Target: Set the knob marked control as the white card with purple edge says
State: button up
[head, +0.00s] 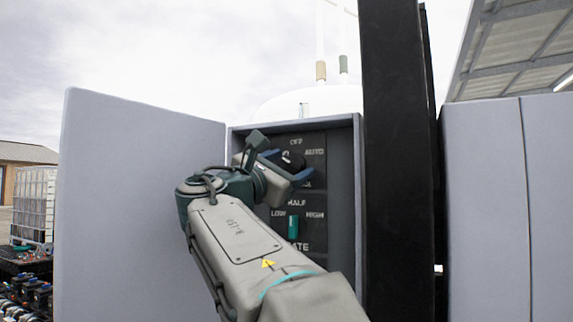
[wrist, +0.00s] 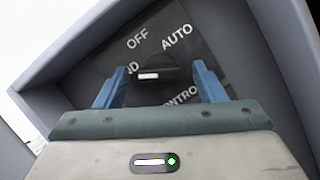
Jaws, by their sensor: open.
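The control knob (wrist: 165,88) is black with a white mark at its left end in the wrist view. Around it I read OFF at the upper left, AUTO at the upper right, a partly hidden label ending in "ND" at the left, and "CONTRO" below. The white mark lies on the side of that left label. The knob also shows in the head view (head: 297,160), partly behind my arm. My gripper (wrist: 157,75) is open, with one blue finger on each side of the knob; I cannot tell whether they touch it. No white card with purple edge shows.
The knob is on a dark panel inside a grey cabinet (head: 358,205) with its door (head: 140,200) open at the left. Below is a teal knob (head: 293,228) marked LOW, HALF and HIGH. A black post (head: 398,160) stands right of the cabinet.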

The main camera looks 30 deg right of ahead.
jog(key=c, duration=1)
jog(key=shift+m, duration=0.4)
jog(key=m+g, duration=0.1)
jog(key=m+g+p, duration=0.1)
jog(key=m, duration=0.1)
jog(key=shift+w+a+r+m, duration=0.1)
jog(key=shift+r+m, duration=0.05)
jog(key=shift+m, duration=0.15)
jog(key=m+g+p, duration=0.1)
jog(key=m, duration=0.3)
jog(key=shift+r+y, duration=0.1)
jog(key=shift+y, duration=0.3)
jog(key=m+g+p, duration=0.1)
jog(key=m, duration=0.1)
jog(key=m+y+p, duration=0.1)
jog(key=m, duration=0.2)
jog(key=shift+g, duration=0.4)
